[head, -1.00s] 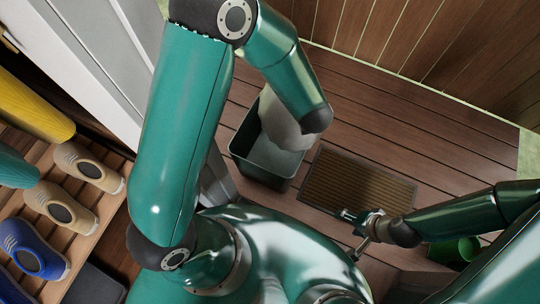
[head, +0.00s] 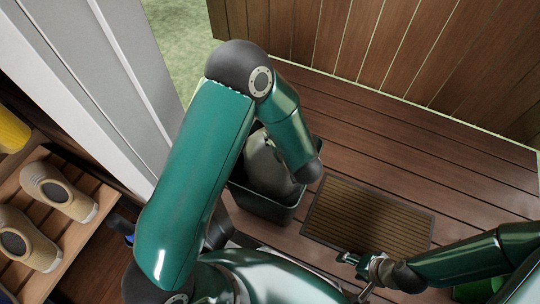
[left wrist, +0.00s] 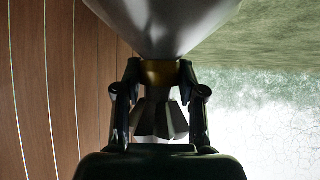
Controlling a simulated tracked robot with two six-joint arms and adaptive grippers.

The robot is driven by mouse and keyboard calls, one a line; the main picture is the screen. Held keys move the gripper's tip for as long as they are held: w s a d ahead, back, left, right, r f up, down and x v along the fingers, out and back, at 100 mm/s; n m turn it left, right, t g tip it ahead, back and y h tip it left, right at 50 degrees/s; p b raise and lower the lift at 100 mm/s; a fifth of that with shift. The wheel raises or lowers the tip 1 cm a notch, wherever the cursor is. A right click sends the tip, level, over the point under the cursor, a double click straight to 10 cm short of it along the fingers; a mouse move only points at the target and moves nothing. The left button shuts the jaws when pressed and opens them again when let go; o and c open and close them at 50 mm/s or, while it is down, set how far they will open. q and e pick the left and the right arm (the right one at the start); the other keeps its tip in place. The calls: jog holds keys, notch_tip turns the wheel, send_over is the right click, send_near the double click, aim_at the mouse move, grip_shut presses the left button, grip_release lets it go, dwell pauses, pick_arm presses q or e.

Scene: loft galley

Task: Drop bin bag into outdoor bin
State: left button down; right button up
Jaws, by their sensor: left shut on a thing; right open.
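The bin bag (head: 266,168) is grey and shows in the head view at the mouth of the dark green outdoor bin (head: 264,207), partly behind my left arm. I cannot tell how far it is below the rim. In the left wrist view my left gripper (left wrist: 160,88) is shut on the bag's gathered neck at a yellow tie, with the full grey body of the bag (left wrist: 162,25) beyond the fingers. The left fingers are hidden in the head view. My right gripper (head: 362,268) is open and empty, low near the doormat.
A brown ribbed doormat (head: 368,214) lies on the deck right of the bin. A wooden fence (head: 400,55) stands behind. A pale door frame (head: 110,80) and a shoe rack (head: 85,225) with beige shoes are at left. The deck beyond the mat is clear.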

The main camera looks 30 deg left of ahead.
pick_arm(q)
notch_tip(320, 180, down, 10)
jog(key=b, duration=0.3)
jog(key=shift+r, duration=0.2)
jog(key=shift+b, duration=0.3)
jog(key=shift+f+b, duration=0.35)
jog(key=shift+f, duration=0.25)
jog(key=c, duration=0.7)
grip_release()
